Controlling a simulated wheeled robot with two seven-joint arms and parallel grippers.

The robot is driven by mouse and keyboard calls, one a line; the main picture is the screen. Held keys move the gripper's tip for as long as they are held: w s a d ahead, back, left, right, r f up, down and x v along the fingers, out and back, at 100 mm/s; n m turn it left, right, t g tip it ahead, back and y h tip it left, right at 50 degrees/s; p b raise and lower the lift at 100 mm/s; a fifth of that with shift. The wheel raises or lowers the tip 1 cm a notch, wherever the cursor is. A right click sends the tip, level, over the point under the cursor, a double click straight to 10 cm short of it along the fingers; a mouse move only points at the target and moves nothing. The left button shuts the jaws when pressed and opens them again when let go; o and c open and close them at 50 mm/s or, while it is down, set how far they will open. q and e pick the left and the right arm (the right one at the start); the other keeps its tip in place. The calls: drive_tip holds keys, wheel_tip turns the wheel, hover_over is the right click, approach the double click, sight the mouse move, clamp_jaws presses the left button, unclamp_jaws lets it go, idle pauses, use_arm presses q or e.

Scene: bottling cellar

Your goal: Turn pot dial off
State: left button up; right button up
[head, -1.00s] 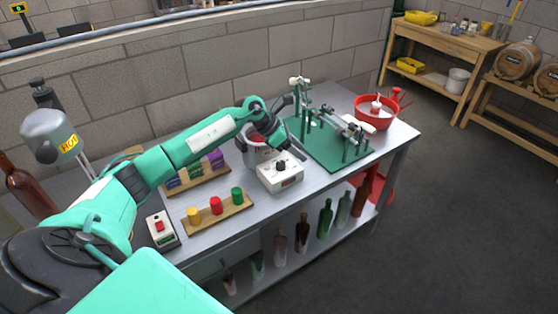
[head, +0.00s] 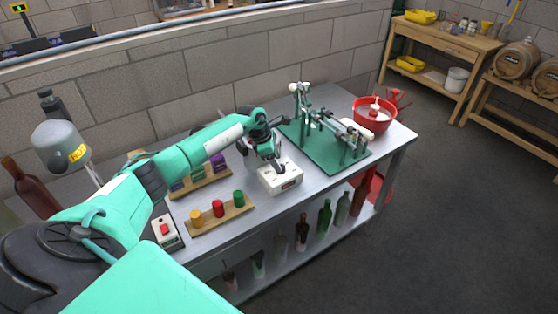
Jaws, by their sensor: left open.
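The pot's control unit is a small white box (head: 287,183) in the middle of the steel workbench. Its black dial, on the box's top, is now mostly or wholly hidden by my left gripper (head: 277,166). The gripper comes in from the left and points down over the dial, with its jaws open. I cannot tell whether the fingers touch the dial. The pot behind the box is almost all hidden by my arm and gripper. My right gripper is not in view.
A green-based capping device (head: 342,158) stands right of the box, with a red bowl (head: 372,123) beyond it. A wooden board (head: 235,217) with coloured plugs and a red-switch box (head: 165,231) lie left. Bottles stand on the lower shelf.

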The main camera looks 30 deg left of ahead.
use_arm(q)
drive_tip(key=shift+x, duration=1.4)
drive_tip(key=shift+c, duration=0.2)
drive_tip(key=c, duration=0.9)
